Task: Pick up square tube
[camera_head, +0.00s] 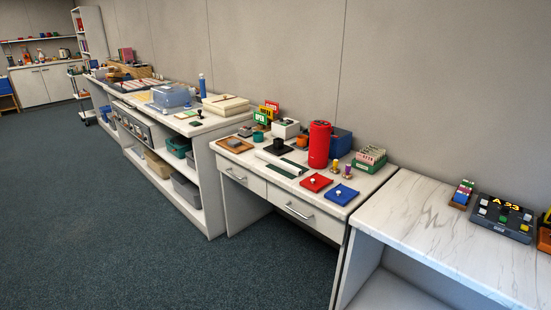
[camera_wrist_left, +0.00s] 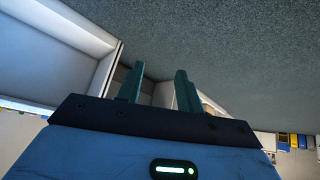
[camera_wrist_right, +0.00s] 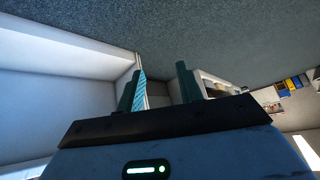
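No thing in the head view is clearly a square tube. A long white bar-like piece (camera_head: 282,163) lies on the white desk (camera_head: 362,192), near the dark mat; its cross-section is too small to tell. A red upright cylinder (camera_head: 319,145) stands on the same desk and looks round. My left gripper (camera_wrist_left: 157,82) is open and empty in the left wrist view. My right gripper (camera_wrist_right: 158,85) is open and empty in the right wrist view. Neither gripper shows in the head view, and both are apart from the desk-top objects.
Red (camera_head: 316,182) and blue (camera_head: 340,194) square trays lie at the desk's front edge. A blue box (camera_head: 340,141) is behind the cylinder. A marble-top table (camera_head: 430,220) at right is mostly bare, with a keypad (camera_head: 502,218) at its back. The carpet (camera_head: 100,210) is clear.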

